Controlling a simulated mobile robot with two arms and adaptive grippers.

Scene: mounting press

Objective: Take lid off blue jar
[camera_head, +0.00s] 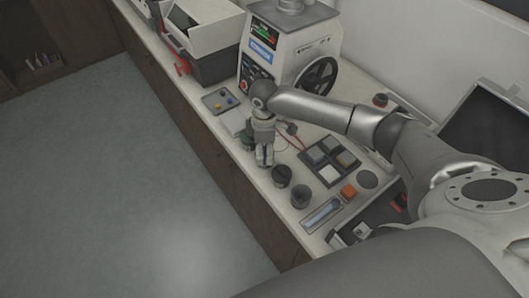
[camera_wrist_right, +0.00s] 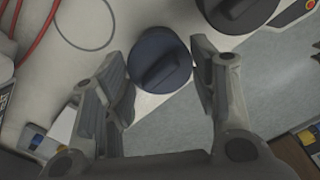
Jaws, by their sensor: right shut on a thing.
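The blue jar's dark blue round lid (camera_wrist_right: 160,60), with a raised bar across its top, lies between the two fingers of my right gripper (camera_wrist_right: 162,75) in the right wrist view. The fingers are shut on its sides. The jar body below is hidden there, so I cannot tell whether the lid is raised from it. In the head view my right gripper (camera_head: 265,163) points down over the bench front, close beside a dark round jar (camera_head: 282,175). My left gripper is not in view.
A second dark jar (camera_head: 301,197) stands close by, toward the camera. A tray of square pads (camera_head: 329,161), an orange block (camera_head: 348,191) and red cables (camera_head: 291,137) lie around. The press (camera_head: 285,45) stands behind. The bench's front edge is near.

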